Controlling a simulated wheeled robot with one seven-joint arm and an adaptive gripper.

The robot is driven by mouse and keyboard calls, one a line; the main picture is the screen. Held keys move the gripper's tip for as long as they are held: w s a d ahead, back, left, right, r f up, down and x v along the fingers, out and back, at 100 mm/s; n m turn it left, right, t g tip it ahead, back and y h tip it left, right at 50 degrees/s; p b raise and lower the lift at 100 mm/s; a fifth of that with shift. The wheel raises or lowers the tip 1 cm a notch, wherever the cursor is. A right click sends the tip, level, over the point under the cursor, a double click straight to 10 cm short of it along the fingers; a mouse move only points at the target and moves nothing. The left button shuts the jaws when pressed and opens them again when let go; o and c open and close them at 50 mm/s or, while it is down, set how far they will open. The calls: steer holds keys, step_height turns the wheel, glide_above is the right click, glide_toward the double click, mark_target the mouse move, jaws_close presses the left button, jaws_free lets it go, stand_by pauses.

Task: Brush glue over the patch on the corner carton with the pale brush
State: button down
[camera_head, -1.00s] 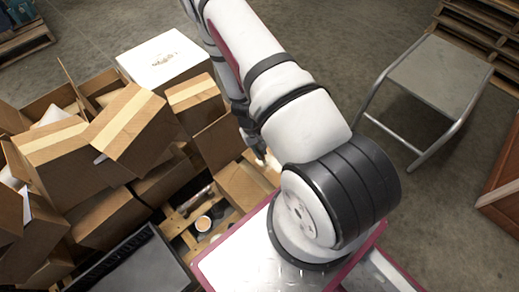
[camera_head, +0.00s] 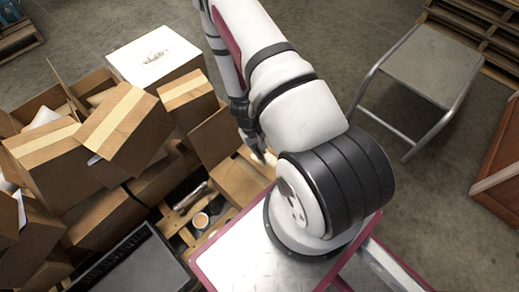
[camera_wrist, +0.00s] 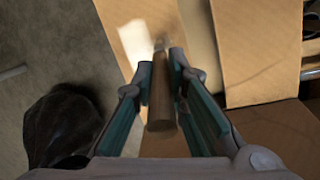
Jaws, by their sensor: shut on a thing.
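My gripper (camera_wrist: 162,82) is shut on the brown wooden handle of a brush (camera_wrist: 162,105). The brush's far end is hidden or blurred beyond the fingers. A tan carton surface (camera_wrist: 205,45) lies beyond it in the wrist view, with a white patch (camera_wrist: 136,42) left of the brush tip. I cannot tell whether the tip touches the carton. In the head view my gripper (camera_head: 262,150) is low beside open carton flaps (camera_head: 238,182), partly hidden by my arm.
Several cartons (camera_head: 120,120) are heaped at left, one with a white top (camera_head: 155,55). A small round pot (camera_head: 201,220) stands on the wooden pallet (camera_head: 175,222). A black crate (camera_head: 140,265) lies in front.

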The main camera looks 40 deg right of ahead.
steer(key=shift+w, duration=1.3)
steer(key=shift+s, duration=1.25)
steer(key=shift+s+f, duration=0.1)
steer(key=shift+s, duration=0.55)
steer(key=shift+s, duration=0.1)
steer(key=shift+s, duration=1.2)
